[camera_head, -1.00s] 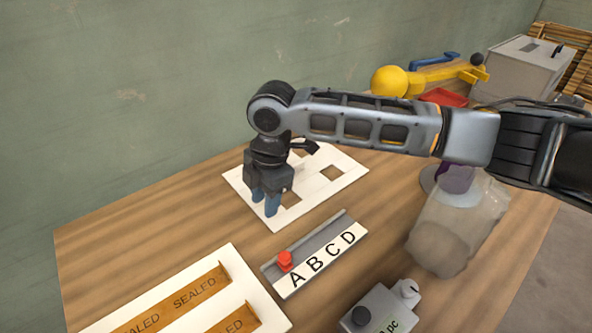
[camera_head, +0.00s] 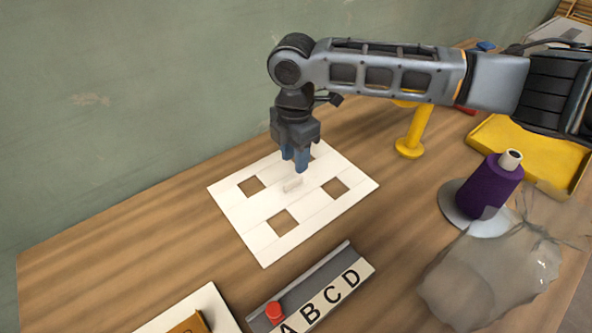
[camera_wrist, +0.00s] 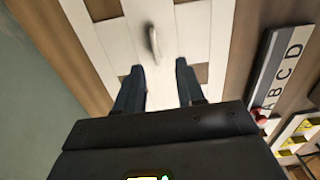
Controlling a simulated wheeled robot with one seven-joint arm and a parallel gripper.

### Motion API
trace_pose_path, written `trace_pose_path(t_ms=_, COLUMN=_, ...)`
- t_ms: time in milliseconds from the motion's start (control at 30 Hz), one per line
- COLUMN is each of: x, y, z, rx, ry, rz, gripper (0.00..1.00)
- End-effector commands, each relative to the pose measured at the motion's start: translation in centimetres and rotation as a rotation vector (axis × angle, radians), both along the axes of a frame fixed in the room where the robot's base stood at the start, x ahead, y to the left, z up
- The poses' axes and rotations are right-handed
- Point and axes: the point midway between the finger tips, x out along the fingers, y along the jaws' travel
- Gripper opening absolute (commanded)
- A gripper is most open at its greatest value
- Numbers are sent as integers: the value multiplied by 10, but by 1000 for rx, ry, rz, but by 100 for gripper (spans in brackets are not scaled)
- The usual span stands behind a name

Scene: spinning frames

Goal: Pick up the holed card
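The holed card (camera_head: 255,218) is a white sheet with square cut-outs, lying flat on the wooden table. A small pale raised handle (camera_head: 292,185) stands near its middle. My gripper (camera_head: 296,162) points down over the card, a little behind the handle in the head view. In the wrist view the handle (camera_wrist: 153,42) lies ahead of the two blue fingers, which are spread apart with nothing between them (camera_wrist: 160,85). The card (camera_wrist: 195,35) fills the upper middle there. One cut-out is partly hidden behind the fingers in the head view.
A grey slider strip lettered A B C D (camera_head: 318,295) with a red knob (camera_head: 275,312) lies in front of the card. At right are a purple thread cone (camera_head: 487,187), a translucent bag (camera_head: 490,270) and a yellow tray (camera_head: 545,150). Bare table surrounds the card's left side.

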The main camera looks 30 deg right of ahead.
Motion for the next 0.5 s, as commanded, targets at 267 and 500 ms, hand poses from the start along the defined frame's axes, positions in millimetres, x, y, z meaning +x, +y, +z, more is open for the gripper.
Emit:
trace_pose_path(t_ms=267, x=0, y=0, z=-24, rx=0, ry=2, rz=-1, gripper=38)
trace_pose_path(t_ms=500, x=4, y=3, z=-53, rx=-3, ry=3, rz=1, gripper=38)
